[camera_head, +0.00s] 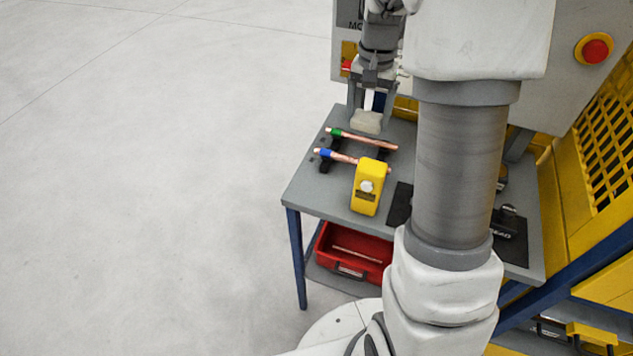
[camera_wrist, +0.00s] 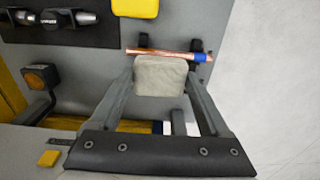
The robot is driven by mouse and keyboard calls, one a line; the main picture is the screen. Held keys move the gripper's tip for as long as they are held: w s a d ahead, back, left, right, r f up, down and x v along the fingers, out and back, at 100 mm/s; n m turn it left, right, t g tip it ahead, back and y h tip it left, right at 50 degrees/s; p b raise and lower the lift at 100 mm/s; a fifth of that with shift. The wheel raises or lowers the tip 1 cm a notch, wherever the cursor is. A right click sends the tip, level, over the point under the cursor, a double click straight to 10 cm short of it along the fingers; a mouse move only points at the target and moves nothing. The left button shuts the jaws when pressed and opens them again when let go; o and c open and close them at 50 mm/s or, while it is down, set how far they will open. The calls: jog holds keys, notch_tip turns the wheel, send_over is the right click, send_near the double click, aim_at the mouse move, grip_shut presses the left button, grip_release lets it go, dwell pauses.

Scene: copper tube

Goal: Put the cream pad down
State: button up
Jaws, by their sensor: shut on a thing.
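The cream pad (camera_head: 367,122) is a small pale block between the fingertips of my gripper (camera_head: 369,115), near the back of the grey table. The wrist view shows the pad (camera_wrist: 161,76) between the two fingers of my gripper (camera_wrist: 162,82), which is shut on it. In the head view the pad appears just behind the copper tube with the green end (camera_head: 362,139). In the wrist view it overlaps the edge of the copper tube with the blue end (camera_wrist: 165,53). I cannot tell whether the pad touches the table.
The blue-ended tube (camera_head: 338,155) and green-ended tube lie on dark supports. A yellow box (camera_head: 366,187) stands in front of them. The grey table (camera_head: 312,190) has a black mat (camera_head: 399,204) at right. A red bin (camera_head: 335,243) sits below. My arm hides part of the table.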

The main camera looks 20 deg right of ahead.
notch_tip(320, 180, down, 7)
jog(key=a+b, duration=0.1)
jog(key=b, duration=0.1)
jog(key=p, duration=0.1)
send_over(317, 195)
jog(key=f, duration=0.3)
jog(key=d+f, duration=0.1)
jog(key=f, duration=0.1)
jog(key=shift+w+f, duration=0.1)
jog(key=shift+f, duration=0.15)
jog(key=shift+a+f, duration=0.45)
jog(key=shift+a, duration=0.1)
jog(key=shift+f, duration=1.9)
jog(key=shift+f, duration=0.15)
jog(key=o, duration=1)
